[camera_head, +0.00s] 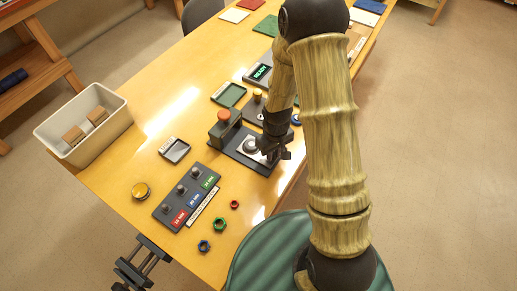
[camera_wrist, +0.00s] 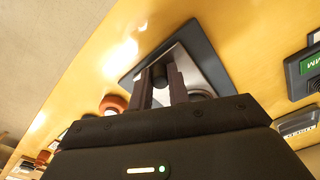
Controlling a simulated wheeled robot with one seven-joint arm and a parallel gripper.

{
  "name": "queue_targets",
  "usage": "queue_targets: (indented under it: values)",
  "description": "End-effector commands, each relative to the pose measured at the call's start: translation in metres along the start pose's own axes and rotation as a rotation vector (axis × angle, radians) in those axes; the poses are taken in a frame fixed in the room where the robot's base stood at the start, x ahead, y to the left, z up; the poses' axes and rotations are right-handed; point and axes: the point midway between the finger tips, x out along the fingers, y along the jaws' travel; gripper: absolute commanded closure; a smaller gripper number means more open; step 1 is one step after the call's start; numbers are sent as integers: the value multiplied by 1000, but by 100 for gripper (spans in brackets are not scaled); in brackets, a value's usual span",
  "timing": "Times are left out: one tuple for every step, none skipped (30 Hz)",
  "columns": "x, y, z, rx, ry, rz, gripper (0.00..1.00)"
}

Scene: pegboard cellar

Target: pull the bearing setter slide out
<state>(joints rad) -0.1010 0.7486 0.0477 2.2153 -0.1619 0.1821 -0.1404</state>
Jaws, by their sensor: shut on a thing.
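The bearing setter (camera_head: 225,131) stands on the table with a dark base plate, a dark block and an orange-red knob (camera_head: 224,115). A pale slide plate (camera_head: 241,149) with a round grey part lies on its base. My gripper (camera_head: 271,153) is low at the right end of the setter. In the wrist view my gripper (camera_wrist: 162,92) has its two fingers close together over the pale plate (camera_wrist: 190,78), shut on a part of the slide. The orange knob also shows in the wrist view (camera_wrist: 112,103).
A cream bin (camera_head: 84,125) with wooden blocks stands at the left edge. A small display (camera_head: 260,72) and a green-lined tray (camera_head: 229,95) sit behind.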

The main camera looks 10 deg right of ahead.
Motion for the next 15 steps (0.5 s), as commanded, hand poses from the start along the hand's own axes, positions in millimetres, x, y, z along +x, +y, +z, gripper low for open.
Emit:
queue_targets:
  values:
    - [-1, 2, 3, 1, 1, -1, 100]
    - [-1, 3, 4, 0, 1, -1, 100]
    - [-1, 4, 5, 0, 0, -1, 100]
    - [-1, 4, 6, 0, 0, -1, 100]
    - [-1, 4, 6, 0, -1, -1, 100]
    - [-1, 4, 6, 0, -2, -1, 100]
    - [-1, 4, 6, 0, -3, -1, 100]
    - [-1, 4, 6, 0, -4, -1, 100]
    - [-1, 4, 7, 1, -5, 0, 100]
    - [-1, 5, 7, 1, -5, 0, 100]
    - [-1, 5, 7, 1, -6, 0, 80]
    - [0, 5, 7, 2, -5, 0, 73]
    - [0, 5, 7, 2, -5, 0, 67]
    - [0, 5, 6, 1, -4, 0, 61]
    - [0, 4, 6, 1, -4, 0, 60]
